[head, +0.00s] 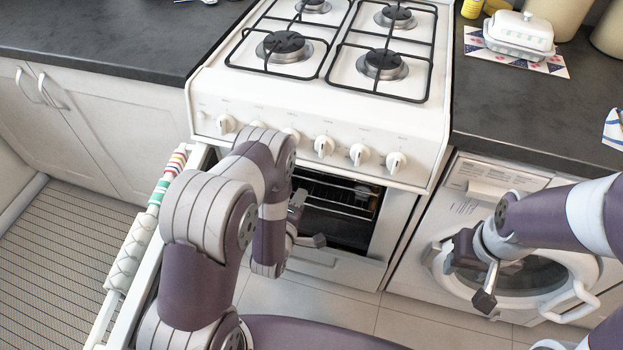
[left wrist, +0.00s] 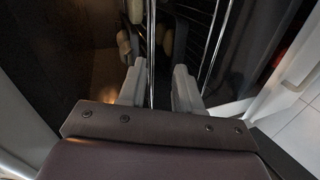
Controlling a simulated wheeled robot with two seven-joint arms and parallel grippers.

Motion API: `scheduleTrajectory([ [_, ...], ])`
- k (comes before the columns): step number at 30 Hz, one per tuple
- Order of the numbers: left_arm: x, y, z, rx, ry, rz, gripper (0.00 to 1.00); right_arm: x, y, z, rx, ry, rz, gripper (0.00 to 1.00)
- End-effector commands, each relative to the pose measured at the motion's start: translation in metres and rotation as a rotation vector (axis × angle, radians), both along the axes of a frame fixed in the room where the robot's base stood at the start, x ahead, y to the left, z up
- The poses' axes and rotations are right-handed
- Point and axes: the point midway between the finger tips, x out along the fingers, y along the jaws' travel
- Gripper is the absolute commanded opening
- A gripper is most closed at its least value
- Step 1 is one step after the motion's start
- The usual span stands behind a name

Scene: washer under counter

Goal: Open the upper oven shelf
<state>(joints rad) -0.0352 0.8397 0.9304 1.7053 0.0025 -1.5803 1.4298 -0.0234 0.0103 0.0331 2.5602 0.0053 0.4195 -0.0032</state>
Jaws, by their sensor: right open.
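The white oven (head: 330,262) stands below the gas hob, and its cavity is open. A wire shelf (head: 340,190) shows in the upper part of the dark cavity; it looks to be inside. My left gripper (head: 308,222) is at the cavity opening, partly hidden by my own arm, with its fingers apart. In the left wrist view, thin metal shelf bars (left wrist: 216,40) run away ahead of the gripper (left wrist: 155,75), and one bar passes between the fingers. Contact cannot be told. My right gripper (head: 478,272) is open and empty in front of the washing machine.
The oven door (head: 200,158) stands swung out to the left, with cloths on its handle (head: 130,255). The washing machine (head: 490,210) is to the right of the oven. A butter dish (head: 519,32) stands on the right counter. Tiled floor (head: 420,325) is clear below.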

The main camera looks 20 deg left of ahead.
Motion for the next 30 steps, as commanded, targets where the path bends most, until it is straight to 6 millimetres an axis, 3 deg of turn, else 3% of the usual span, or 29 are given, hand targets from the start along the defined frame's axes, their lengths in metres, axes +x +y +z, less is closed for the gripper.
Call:
scheduleTrajectory([
  [5, -0.008, 0.000, -0.002, -0.138, -0.118, 0.034, 0.34, 0.000, 0.000, -0.003, 0.000, 0.000, 0.000, 0.49],
  [18, 0.090, -0.004, -0.021, -0.142, -0.126, 0.035, 0.34, 0.000, 0.000, -0.023, 0.000, 0.000, 0.000, 0.49],
  [23, 0.108, -0.004, -0.024, -0.142, -0.125, 0.036, 0.34, 0.000, 0.000, -0.026, 0.000, 0.000, 0.000, 0.49],
  [30, 0.111, -0.004, -0.024, -0.141, -0.122, 0.036, 0.34, 0.000, 0.000, -0.026, 0.000, 0.000, 0.000, 0.49],
])
